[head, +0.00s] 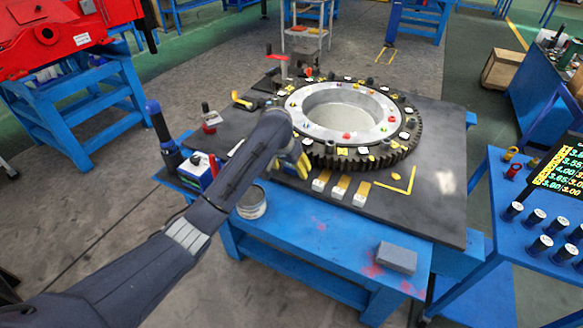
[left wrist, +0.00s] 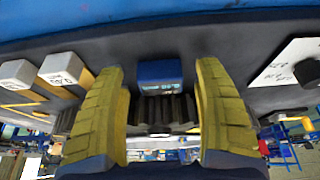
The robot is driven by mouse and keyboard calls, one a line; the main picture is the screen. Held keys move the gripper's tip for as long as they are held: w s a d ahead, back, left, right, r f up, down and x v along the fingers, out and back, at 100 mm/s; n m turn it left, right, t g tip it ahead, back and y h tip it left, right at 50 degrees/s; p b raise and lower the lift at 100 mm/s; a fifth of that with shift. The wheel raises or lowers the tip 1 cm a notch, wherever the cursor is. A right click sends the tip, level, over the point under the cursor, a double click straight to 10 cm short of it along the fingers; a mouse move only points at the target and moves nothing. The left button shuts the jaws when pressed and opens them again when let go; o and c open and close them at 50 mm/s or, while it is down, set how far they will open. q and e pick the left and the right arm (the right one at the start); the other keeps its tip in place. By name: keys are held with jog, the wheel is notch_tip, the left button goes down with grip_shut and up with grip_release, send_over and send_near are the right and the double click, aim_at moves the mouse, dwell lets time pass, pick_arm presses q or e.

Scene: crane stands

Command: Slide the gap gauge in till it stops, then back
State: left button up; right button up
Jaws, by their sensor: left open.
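Three pale-ended gauge blocks with yellow parts, (head: 321,182), (head: 341,187) and (head: 362,193), lie in a row on the dark plate in front of the toothed ring (head: 362,160). In the left wrist view, two pale blocks, (left wrist: 17,75) and (left wrist: 66,72), show at left; one bears a printed number. A blue block with a small pale marking (left wrist: 159,72) sits between the yellow fingers of my left gripper (left wrist: 163,100), beside the ring's teeth (left wrist: 163,113). The fingers are apart; I see no clear contact. In the head view my left gripper (head: 293,163) is by the ring's near-left edge.
The dark plate (head: 440,215) lies on a blue table (head: 300,255). A can (head: 251,203) and a blue-and-white box (head: 197,172) stand at its left; a grey block (head: 397,257) lies at the front. A blue cart (head: 520,225) with dark cylinders stands at right.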

pick_arm(q)
jog(key=shift+w+f, duration=0.1)
jog(key=shift+f, duration=0.15)
jog(key=shift+c, duration=0.6)
